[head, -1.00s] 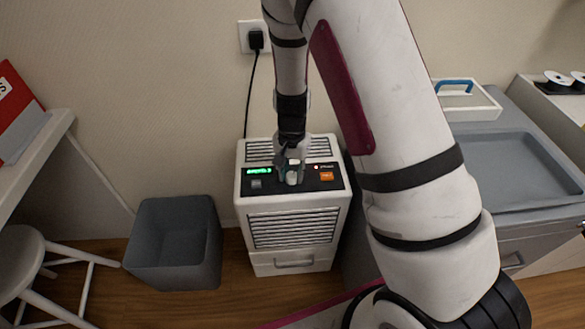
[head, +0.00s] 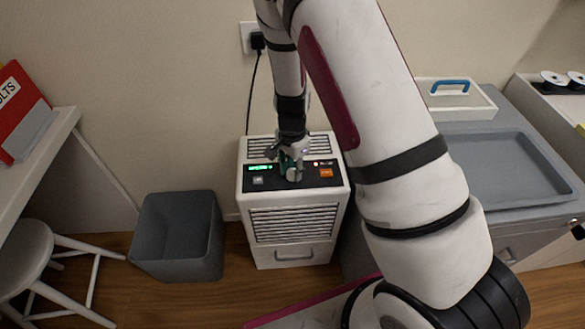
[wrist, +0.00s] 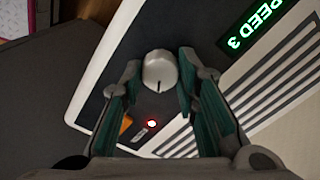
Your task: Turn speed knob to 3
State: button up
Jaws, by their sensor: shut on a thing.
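The white speed knob (head: 294,174) is on the dark top panel of the white machine (head: 297,225). In the wrist view the round knob (wrist: 160,72) sits between the two green-padded fingers, and a small dark mark shows on its near side. My gripper (head: 289,165) is shut on the knob from above; it also shows in the wrist view (wrist: 159,66). The green display (wrist: 254,22) reads "PEED 3", its first letter cut off. The display in the head view (head: 260,167) is too small to read clearly.
An orange button (head: 326,173), a red light (head: 315,164) and a grey button (head: 257,180) share the panel. A grey bin (head: 178,238) stands left of the machine. A stool (head: 32,230) is further left, and a grey cabinet with a tray (head: 500,165) is right.

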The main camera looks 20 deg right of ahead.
aim_at(292, 172)
jog(key=o, duration=1.2)
jog(key=shift+c, duration=0.2)
jog(key=shift+r, duration=0.1)
notch_tip(292, 172, up, 12)
